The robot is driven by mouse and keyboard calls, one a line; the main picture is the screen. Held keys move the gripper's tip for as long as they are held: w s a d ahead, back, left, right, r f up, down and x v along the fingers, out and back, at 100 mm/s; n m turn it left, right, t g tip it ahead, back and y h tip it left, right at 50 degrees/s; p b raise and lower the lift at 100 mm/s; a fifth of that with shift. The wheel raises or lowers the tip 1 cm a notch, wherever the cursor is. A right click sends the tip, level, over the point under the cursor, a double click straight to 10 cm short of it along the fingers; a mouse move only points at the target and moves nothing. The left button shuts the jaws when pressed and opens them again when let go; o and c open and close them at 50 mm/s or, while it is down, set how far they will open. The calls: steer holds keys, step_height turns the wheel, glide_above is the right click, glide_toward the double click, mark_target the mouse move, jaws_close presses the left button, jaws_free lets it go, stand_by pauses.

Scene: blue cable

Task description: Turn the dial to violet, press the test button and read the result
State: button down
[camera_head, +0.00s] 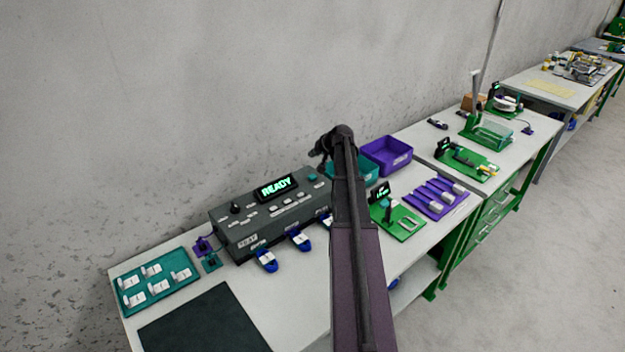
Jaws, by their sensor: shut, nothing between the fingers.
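A grey tester box (265,222) stands on the near bench, its lit display (276,188) reading READY in green. A black knob (236,208), seemingly the dial, is on the box's left part; its pointer and any violet mark are too small to read. My arm hides the box's right end.
Blue plugs (266,261) line the box's front edge. A teal tray (160,285) with white pieces and a dark mat (205,325) lie left. Teal (366,172) and purple bins (386,156) stand behind; a green fixture (400,222) and purple rack (437,197) lie right.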

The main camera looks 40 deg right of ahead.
mark_target(310, 175)
steer(key=shift+f+b, duration=3.35)
steer(key=shift+f, duration=0.3)
steer(key=shift+f+b, duration=0.9)
steer(key=shift+r, duration=0.1)
steer(key=shift+r+p, duration=0.85)
steer(key=shift+p, duration=0.1)
steer(key=shift+r+p, duration=2.5)
